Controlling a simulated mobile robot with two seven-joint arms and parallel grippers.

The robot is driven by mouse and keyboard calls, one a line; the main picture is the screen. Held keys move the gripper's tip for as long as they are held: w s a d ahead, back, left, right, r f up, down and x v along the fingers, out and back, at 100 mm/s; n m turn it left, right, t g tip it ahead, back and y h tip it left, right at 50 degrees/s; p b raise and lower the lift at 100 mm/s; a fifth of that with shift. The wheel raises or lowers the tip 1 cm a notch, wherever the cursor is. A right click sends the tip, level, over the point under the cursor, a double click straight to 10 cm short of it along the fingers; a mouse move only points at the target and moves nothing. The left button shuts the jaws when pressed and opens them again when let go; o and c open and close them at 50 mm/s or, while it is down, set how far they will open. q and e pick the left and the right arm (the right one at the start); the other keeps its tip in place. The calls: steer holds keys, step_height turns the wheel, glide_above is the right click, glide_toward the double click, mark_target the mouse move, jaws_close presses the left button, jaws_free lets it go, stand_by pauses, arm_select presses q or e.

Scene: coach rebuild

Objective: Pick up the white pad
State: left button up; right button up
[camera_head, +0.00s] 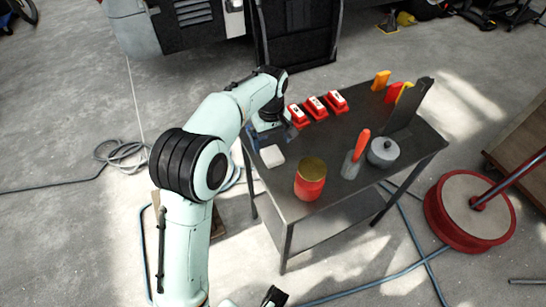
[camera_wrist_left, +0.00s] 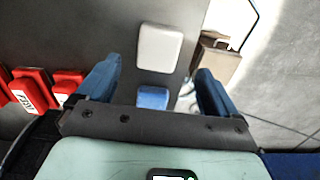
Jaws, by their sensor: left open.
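The white pad (camera_head: 272,156) is a small rounded block lying flat near the left edge of the dark table. It also shows in the left wrist view (camera_wrist_left: 160,47), beyond a similar blue pad (camera_wrist_left: 154,97). My left gripper (camera_head: 272,135) is over the table's left end, just behind the white pad in the head view. Its two blue fingers (camera_wrist_left: 158,70) are spread with nothing held between them. The blue pad is within the finger gap as the wrist view sees it; the white pad appears just ahead. Height above them is hard to tell.
Three red boxes (camera_head: 315,107) stand along the table's back edge. A red can (camera_head: 310,178), a red-handled scraper (camera_head: 355,155) and a grey lidded pot (camera_head: 383,152) stand to the right. A red reel (camera_head: 436,212) and blue hoses lie on the floor.

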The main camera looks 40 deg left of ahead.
mark_target(272, 154)
arm_select(q)
step_height(272, 154, down, 6)
steer(key=shift+w+d+f+b, duration=0.1)
steer(key=shift+f+b, duration=0.15)
steer(key=shift+b, duration=0.25)
steer(key=c, duration=1)
